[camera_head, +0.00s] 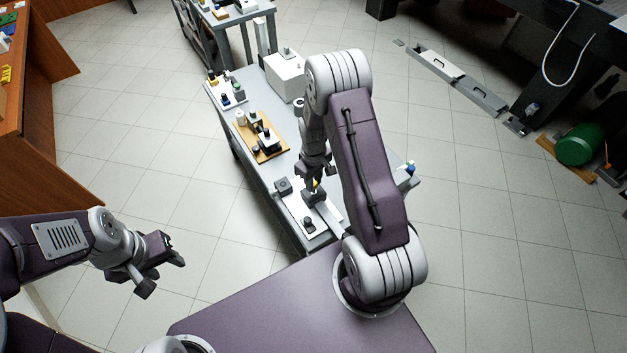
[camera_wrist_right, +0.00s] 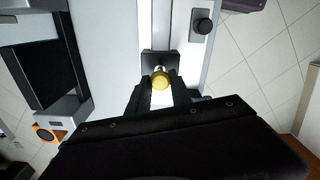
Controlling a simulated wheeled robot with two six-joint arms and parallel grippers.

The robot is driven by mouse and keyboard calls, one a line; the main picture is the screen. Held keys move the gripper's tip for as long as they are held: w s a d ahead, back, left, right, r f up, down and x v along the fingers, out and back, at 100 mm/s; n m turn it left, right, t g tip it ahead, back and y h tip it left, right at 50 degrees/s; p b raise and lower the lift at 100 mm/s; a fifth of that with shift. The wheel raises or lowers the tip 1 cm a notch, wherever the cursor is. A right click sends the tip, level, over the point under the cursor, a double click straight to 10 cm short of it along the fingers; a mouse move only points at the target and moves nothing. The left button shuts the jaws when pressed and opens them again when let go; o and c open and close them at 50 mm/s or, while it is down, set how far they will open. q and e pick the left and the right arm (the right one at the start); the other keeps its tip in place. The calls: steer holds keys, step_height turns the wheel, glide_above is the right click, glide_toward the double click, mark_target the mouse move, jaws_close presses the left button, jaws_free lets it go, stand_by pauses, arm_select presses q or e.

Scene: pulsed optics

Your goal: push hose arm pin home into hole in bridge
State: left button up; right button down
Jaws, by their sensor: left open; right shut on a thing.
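In the right wrist view a round yellow knob (camera_wrist_right: 161,80) sits between the fingers of my right gripper (camera_wrist_right: 160,88), which is shut on it. A dark block (camera_wrist_right: 160,57) stands just beyond the knob, on a light grey rail. I cannot tell which part is the bridge, and no hole shows. In the head view my right gripper (camera_head: 314,188) reaches down over the near end of the grey cart, with a little yellow between its fingers. My left gripper (camera_head: 166,262) is open and empty, off to the left above the floor.
The grey cart top (camera_head: 262,170) carries a wooden board (camera_head: 272,154) with small parts, a white box (camera_head: 284,76) and a small dark block (camera_head: 283,186). The floor left of the cart is clear.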

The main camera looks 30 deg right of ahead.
steer(key=shift+f, duration=0.3)
steer(key=shift+f+b, duration=0.6)
steer(key=shift+f, duration=0.15)
steer(key=shift+f+b, duration=0.45)
steer(key=shift+f, duration=0.05)
steer(key=c, duration=1.1)
jaws_free()
step_height(320, 180, up, 9)
steer(key=shift+r+p, duration=0.1)
steer(key=shift+p, duration=0.75)
step_height(320, 180, up, 4)
steer(key=p, duration=0.4)
